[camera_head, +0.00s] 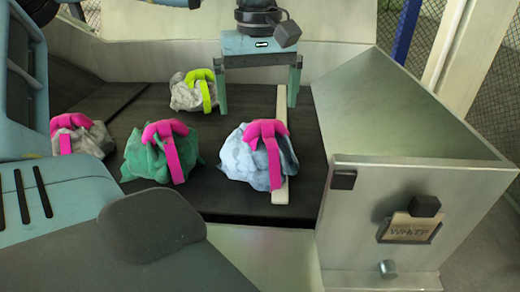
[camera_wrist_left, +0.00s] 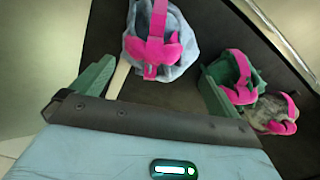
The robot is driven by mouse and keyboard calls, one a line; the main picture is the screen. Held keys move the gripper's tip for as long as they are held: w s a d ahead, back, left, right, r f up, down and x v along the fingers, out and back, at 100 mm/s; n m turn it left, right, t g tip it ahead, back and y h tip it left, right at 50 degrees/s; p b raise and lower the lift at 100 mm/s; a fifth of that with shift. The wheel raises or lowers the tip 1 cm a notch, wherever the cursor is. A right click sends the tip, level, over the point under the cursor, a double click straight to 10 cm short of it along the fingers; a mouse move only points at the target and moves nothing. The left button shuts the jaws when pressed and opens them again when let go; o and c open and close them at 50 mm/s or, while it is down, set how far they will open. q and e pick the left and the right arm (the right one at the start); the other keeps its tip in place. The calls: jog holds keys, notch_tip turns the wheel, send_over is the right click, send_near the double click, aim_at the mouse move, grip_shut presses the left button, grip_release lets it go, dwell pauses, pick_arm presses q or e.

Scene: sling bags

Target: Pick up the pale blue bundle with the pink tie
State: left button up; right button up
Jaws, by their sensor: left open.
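In the wrist view the bundle lies ahead of the fingers (camera_wrist_left: 155,72). My right gripper is not in view.
A green bundle (camera_head: 145,162) and a grey one (camera_head: 95,138), both with pink ties, sit to the left. A grey bundle with a lime tie (camera_head: 186,95) is behind. A pale bar (camera_head: 282,125) runs beside the blue bundle. A metal bin (camera_head: 365,185) labelled WHITE stands at right.

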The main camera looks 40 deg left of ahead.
aim_at(260, 119)
pick_arm(q)
jog(key=shift+w+f, duration=0.15)
jog(key=shift+f, duration=2.5)
jog(key=c, duration=1.5)
jog(key=shift+r, duration=0.1)
jog(key=shift+r, duration=0.25)
jog(key=shift+c, duration=1)
jog(key=shift+w+r, duration=0.1)
jog(key=shift+r, duration=0.4)
grip_shut()
notch_tip(260, 119, up, 8)
jog(key=shift+r, duration=0.25)
